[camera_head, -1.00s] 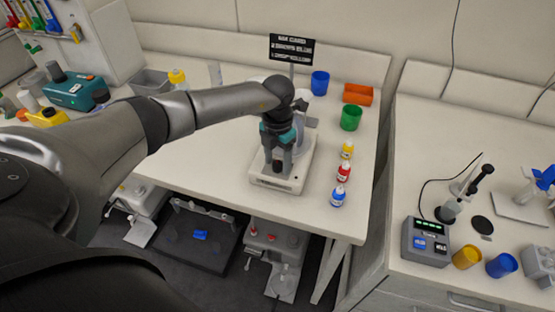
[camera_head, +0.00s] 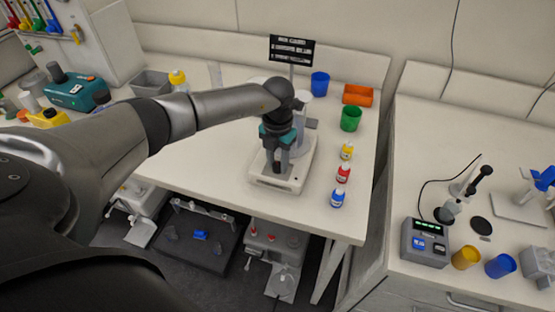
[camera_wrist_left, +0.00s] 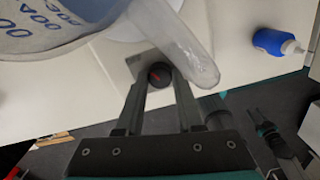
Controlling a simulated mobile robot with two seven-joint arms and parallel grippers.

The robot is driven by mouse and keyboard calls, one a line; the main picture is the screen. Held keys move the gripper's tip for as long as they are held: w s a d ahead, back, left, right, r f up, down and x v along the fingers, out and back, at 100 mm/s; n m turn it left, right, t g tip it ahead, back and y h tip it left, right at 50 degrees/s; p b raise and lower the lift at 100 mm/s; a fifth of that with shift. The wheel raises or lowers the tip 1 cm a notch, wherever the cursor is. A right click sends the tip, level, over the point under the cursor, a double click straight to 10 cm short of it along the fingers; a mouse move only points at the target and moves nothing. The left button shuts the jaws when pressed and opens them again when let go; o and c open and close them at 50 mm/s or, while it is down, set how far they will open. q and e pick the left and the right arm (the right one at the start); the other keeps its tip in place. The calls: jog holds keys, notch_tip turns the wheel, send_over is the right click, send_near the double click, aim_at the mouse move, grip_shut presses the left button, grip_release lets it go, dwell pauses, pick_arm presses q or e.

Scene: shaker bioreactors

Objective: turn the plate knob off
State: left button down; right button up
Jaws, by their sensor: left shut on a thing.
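The white plate device (camera_head: 292,182) stands near the front edge of the left table, with a pale vessel (camera_head: 304,146) on it. My left gripper (camera_head: 280,168) reaches down to the device's front part. In the left wrist view the round black knob (camera_wrist_left: 159,75) with a red mark sits between the tips of my left gripper (camera_wrist_left: 160,80), which is shut on it. A clear vessel with blue markings (camera_wrist_left: 60,25) fills the upper left there. A dark shape with teal at lower right of that view may be my right gripper (camera_wrist_left: 265,132); its jaws are unclear.
Yellow (camera_head: 346,151), red (camera_head: 343,174) and blue (camera_head: 338,198) bottles stand right of the device. The tabletop left of the device is mostly clear.

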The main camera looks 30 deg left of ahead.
aim_at(278, 165)
pick_arm(q)
jog(key=n, duration=0.3)
jog(key=shift+p, duration=0.4)
jog(key=c, duration=0.5)
grip_release()
notch_tip(278, 165, up, 15)
jog(key=shift+r+b, duration=0.2)
jog(key=shift+b, duration=0.1)
